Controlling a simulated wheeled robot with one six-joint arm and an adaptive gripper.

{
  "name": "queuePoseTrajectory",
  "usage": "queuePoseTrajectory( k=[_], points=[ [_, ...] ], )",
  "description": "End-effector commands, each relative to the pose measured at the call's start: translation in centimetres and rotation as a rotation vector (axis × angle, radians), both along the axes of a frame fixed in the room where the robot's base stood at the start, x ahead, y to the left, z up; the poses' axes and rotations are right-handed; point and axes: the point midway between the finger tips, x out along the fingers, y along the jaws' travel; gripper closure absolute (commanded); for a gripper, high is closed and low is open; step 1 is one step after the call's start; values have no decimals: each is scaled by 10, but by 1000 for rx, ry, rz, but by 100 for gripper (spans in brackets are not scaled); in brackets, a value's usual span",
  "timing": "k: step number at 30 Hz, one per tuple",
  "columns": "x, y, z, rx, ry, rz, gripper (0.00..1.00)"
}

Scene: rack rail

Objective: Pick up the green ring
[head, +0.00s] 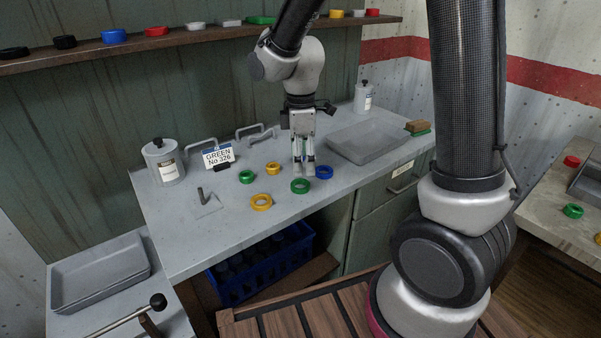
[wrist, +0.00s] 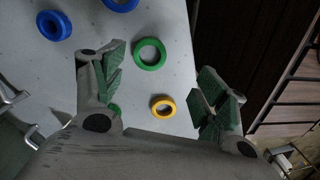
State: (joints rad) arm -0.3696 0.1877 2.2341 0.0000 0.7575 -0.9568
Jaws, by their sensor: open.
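Two green rings lie on the grey bench in the head view: a larger one (head: 300,191) near the front edge and a smaller one (head: 247,181) to its left, near the sign. My gripper (head: 303,171) points down just behind the larger green ring. In the wrist view, my gripper (wrist: 161,80) is open with nothing between its fingers. A green ring (wrist: 150,67) lies beyond the fingertips, seen between them and apart from both. A bit of another green thing (wrist: 114,111) shows beside the left finger, mostly hidden.
Yellow rings (head: 261,208) (head: 273,173) and a blue ring (head: 323,177) lie close by. A sign (head: 218,157) reads "GREEN No.326". A grey tray (head: 345,151), canisters (head: 165,163) and a wall shelf (head: 190,39) with rings surround the bench. Another green ring (head: 573,214) lies on the right-hand table.

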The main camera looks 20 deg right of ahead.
Motion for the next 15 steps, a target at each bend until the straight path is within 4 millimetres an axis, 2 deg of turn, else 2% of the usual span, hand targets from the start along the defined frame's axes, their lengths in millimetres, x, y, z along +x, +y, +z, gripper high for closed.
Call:
queuePoseTrajectory(
  k=[10,15],
  points=[
    [10,4,2,17,-34,211,27],
    [9,4,-10,18,-31,241,27]
  ],
)
